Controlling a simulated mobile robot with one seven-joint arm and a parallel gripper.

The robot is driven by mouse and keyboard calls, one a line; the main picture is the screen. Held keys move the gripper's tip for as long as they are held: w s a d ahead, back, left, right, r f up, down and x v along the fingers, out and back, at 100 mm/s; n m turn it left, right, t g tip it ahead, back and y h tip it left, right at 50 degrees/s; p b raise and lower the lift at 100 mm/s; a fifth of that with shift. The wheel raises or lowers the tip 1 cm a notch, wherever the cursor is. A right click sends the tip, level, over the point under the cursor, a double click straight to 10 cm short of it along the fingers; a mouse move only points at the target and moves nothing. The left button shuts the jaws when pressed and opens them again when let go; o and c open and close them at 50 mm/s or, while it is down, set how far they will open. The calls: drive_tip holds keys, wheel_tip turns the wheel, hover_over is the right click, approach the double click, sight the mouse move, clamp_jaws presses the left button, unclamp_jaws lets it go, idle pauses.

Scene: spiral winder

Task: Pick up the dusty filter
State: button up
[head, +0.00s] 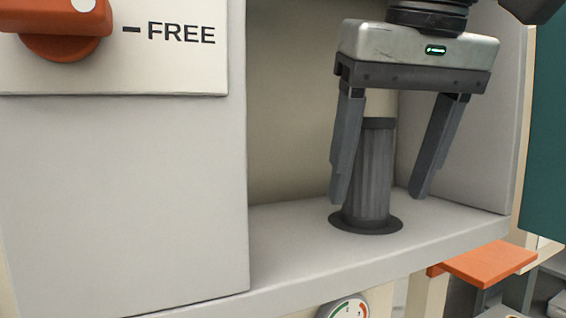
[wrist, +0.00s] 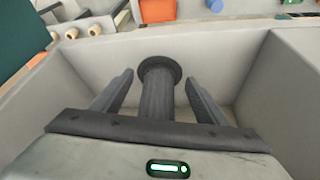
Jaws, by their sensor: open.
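The dusty filter (head: 367,182) is a dark grey ribbed cylinder standing upright on a dark round base in the recess of the machine. One finger is on each side of the filter, with a visible gap on the right. In the wrist view the filter (wrist: 158,95) stands between the two spread fingers of my gripper (wrist: 157,75). I cannot tell whether the left finger touches it.
The recess has pale walls and a grey shelf floor (head: 290,235). An orange knob (head: 65,35) marked FREE is on the panel at left. A dial gauge (head: 345,308) is below the shelf. An orange plate (head: 485,263) sticks out at lower right.

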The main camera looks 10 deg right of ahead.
sight(362, 173)
drive_tip(key=w, duration=0.2)
drive_tip(key=w+p, duration=0.1)
drive_tip(key=w, duration=0.2)
drive_tip(key=shift+w+a+f, duration=0.1)
drive_tip(key=shift+a, duration=0.1)
drive_tip(key=shift+w+f, duration=0.1)
drive_tip(key=shift+f, duration=0.4)
drive_tip(key=shift+c, duration=0.2)
drive_tip(key=c, duration=1.2)
drive_tip(key=shift+c, duration=0.2)
